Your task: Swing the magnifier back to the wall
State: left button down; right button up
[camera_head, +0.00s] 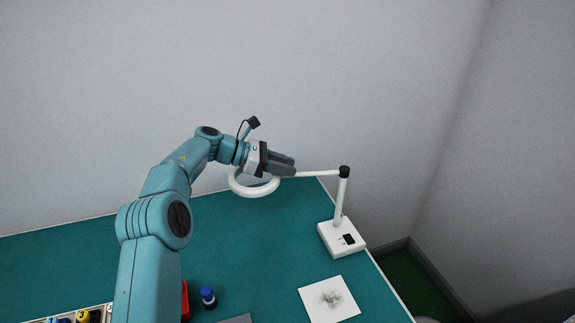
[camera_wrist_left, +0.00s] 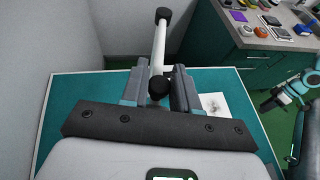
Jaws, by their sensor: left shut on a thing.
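The magnifier has a white ring head (camera_head: 255,190), a thin white arm (camera_head: 318,173), a black joint at the top of a white post, and a white base (camera_head: 328,232) on the green table. My left gripper (camera_head: 285,165) is shut on the magnifier beside the ring, where the arm meets it. In the left wrist view the white arm (camera_wrist_left: 158,45) runs away from between the fingers (camera_wrist_left: 160,90), with a black knob at its near end. The ring is partly hidden by my gripper in the head view. My right gripper cannot be made out clearly.
A white pad with a grey smudge (camera_head: 312,305) lies in front of the magnifier base. A blue-capped bottle (camera_head: 208,297) and a red object (camera_head: 185,300) are near my left arm. The grey wall (camera_head: 330,80) stands behind the table. The middle of the table is clear.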

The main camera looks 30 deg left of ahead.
pick_arm(q)
jog(key=c, duration=1)
grip_release()
jog(key=shift+s, duration=0.1)
jog(key=shift+a, duration=0.1)
jog(key=shift+s+a+r, duration=0.15)
jog(key=shift+a, duration=0.15)
notch_tip(320, 180, up, 4)
send_over(244, 178)
jog(key=shift+r+b, duration=0.1)
jog(key=shift+b, duration=0.3)
jog(key=p+v, duration=0.2)
jog(key=v, duration=0.2)
jog(key=shift+a+r+p, duration=0.1)
jog(key=shift+r+p, duration=0.1)
jog(key=shift+p, duration=0.1)
jog(key=shift+s+a, duration=0.25)
